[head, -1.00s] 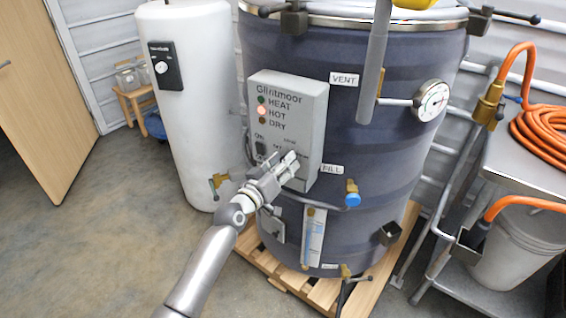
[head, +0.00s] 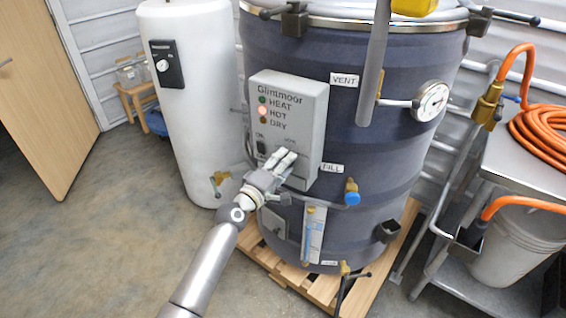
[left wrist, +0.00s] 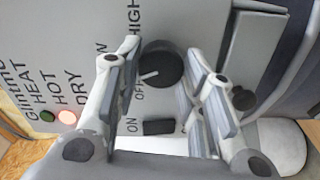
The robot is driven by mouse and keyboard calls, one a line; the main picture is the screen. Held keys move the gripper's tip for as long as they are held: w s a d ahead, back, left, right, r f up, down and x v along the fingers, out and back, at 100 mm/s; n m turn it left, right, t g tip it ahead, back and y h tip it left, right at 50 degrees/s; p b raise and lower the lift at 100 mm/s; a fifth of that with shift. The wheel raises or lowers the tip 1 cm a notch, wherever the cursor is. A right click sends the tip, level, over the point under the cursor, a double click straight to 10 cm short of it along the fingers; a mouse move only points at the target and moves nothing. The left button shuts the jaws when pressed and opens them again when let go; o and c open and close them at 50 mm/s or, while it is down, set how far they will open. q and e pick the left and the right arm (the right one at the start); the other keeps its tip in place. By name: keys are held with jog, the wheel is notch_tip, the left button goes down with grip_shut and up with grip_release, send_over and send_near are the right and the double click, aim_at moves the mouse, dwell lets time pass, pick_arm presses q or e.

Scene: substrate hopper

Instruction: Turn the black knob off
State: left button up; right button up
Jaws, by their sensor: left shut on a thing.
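The black knob (left wrist: 165,63) is on the grey control box (head: 308,105) of the dark blue hopper. Its white pointer line lies towards the OFF label in the left wrist view. My left gripper (head: 285,161) is at the lower part of the box. In the head view the gripper hides the knob. My right gripper is not in view.
A black rocker switch (left wrist: 158,127) marked ON sits beside the knob. The red HOT lamp (head: 262,112) is lit. A blue-handled valve (head: 352,195) sticks out right of the box. A white tank (head: 190,100) stands left; a steel cart (head: 530,165) stands right.

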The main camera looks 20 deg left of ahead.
pick_arm(q)
jog(key=shift+f+n+p, duration=0.1)
jog(key=shift+n+p, duration=0.55)
jog(key=shift+n, duration=2.95)
jog(key=o, duration=1)
jog(key=shift+s, duration=0.1)
jog(key=v, duration=1.2)
jog(key=shift+f, duration=0.1)
